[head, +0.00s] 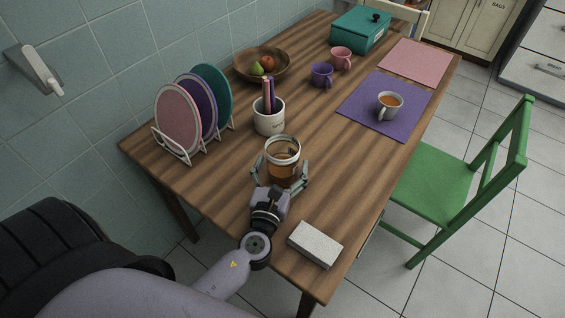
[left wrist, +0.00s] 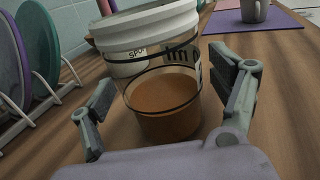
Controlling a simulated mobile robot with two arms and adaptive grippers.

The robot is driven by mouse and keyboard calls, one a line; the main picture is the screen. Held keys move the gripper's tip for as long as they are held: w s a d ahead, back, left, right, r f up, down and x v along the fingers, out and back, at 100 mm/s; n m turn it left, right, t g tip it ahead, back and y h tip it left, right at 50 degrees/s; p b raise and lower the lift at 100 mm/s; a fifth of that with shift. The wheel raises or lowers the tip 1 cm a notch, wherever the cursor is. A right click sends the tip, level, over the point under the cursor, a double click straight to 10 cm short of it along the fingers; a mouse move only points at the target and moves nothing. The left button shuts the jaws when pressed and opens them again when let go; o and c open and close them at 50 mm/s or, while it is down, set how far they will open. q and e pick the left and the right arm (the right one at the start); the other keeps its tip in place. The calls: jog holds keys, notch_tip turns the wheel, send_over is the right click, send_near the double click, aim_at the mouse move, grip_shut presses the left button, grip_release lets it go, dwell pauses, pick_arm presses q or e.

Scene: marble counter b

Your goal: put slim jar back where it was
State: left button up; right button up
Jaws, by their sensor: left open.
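The slim jar (head: 282,160) looks like a clear jar with a white rim and orange-brown contents, and stands upright on the wooden table near its front end. My left gripper (head: 280,178) is open, with one finger on each side of the jar. In the left wrist view the jar (left wrist: 162,85) stands between the open fingers, with a visible gap at the right finger; contact at the left is hard to judge. The lower front of the jar is partly hidden by my gripper in the head view. My right gripper is not in view.
A white utensil pot (head: 269,122) stands just behind the jar. A plate rack (head: 190,152) with several plates is to the left. A pale block (head: 315,245) lies at the front right edge. A mug (head: 389,103) sits on the purple mat (head: 362,120). Table right of the jar is clear.

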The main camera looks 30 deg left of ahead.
pick_arm(q)
jog(key=b+v, duration=0.2)
jog(key=v, duration=0.8)
jog(key=shift+f, duration=0.15)
jog(key=shift+s+d, duration=0.15)
jog(key=shift+s, duration=0.4)
